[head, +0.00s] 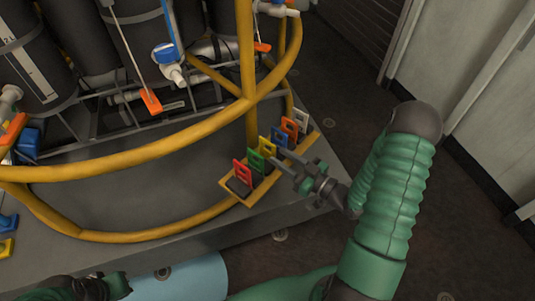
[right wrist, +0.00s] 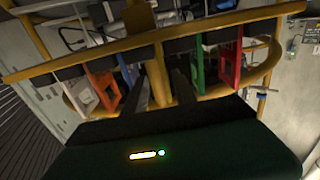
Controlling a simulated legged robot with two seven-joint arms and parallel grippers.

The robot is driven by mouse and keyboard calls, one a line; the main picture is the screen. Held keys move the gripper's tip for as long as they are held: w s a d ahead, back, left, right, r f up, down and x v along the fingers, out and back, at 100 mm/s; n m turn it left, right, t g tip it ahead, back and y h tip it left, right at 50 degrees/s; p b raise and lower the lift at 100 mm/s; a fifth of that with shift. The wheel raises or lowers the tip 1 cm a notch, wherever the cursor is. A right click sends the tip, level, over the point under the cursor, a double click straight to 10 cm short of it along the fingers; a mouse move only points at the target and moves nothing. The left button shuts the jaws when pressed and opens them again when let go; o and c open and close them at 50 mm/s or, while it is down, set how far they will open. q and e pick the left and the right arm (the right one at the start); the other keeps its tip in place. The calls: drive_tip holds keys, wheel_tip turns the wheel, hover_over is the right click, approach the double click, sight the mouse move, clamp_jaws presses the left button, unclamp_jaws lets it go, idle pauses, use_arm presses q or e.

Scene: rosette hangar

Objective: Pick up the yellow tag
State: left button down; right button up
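The yellow tag (head: 267,146) stands in a rack (head: 250,207) on the grey platform, between a green tag (head: 257,161) and a blue tag (head: 279,137). My right gripper (head: 281,157) is at the rack, its fingers pointing at the yellow tag. In the right wrist view, the fingers (right wrist: 163,90) are apart. A yellow upright piece, seemingly the yellow tag (right wrist: 158,78), shows between them. I cannot tell whether they touch it. My left gripper (head: 88,289) is at the bottom left, dark and partly cut off; its finger state is unclear.
A red tag (head: 242,173) is at the rack's near end; orange (head: 289,129) and white (head: 301,120) tags are at the far end. A yellow tube rail (head: 150,155) curves close by, around dark cylinders (head: 130,45). Dark floor (head: 345,90) lies open to the right.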

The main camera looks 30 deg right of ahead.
sight(269, 152)
drive_tip(key=x, duration=0.2)
drive_tip(key=b+x, duration=0.1)
drive_tip(key=x, duration=0.2)
drive_tip(key=shift+s+a, duration=0.1)
drive_tip(key=shift+a, duration=0.25)
clamp_jaws()
